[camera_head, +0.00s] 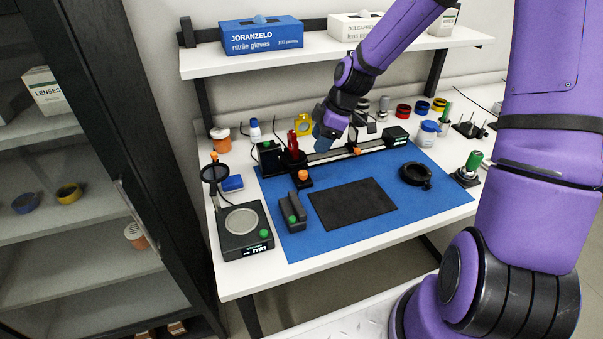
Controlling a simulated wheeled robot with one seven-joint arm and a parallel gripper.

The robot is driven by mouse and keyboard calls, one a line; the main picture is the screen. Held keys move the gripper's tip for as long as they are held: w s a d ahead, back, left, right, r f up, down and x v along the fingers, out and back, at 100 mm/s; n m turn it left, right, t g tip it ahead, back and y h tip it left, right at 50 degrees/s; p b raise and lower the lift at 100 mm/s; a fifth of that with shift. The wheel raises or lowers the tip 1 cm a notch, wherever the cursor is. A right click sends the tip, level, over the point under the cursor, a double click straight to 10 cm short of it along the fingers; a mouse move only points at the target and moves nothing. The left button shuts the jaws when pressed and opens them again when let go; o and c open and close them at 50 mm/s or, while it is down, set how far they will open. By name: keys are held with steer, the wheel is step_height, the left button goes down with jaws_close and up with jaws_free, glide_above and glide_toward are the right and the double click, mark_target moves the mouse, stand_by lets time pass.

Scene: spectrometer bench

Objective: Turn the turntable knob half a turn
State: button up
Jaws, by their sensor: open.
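The spectrometer (348,151) stands at the back of the blue mat (430,206), with a long rail running to a black box at its right. Its dark round turntable (291,164) carries a red upright piece (292,141). An orange knob (303,175) sits low in front of the turntable; I cannot tell for sure that it is the turntable knob. My gripper (320,147) is open, pointing down just right of the red piece and above the rail. It appears apart from the orange knob. The fingertips are small and partly merge with the dark parts behind.
Bottles and coloured rings line the back. A shelf (345,50) with boxes hangs above; a cabinet (130,110) flanks the left.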

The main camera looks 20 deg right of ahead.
mark_target(305, 172)
steer(key=shift+n, duration=0.3)
steer(key=x, duration=1)
steer(key=shift+s+a+f, duration=0.1)
steer(key=shift+s+f, duration=0.1)
steer(key=shift+f, duration=0.15)
steer(key=c, duration=0.9)
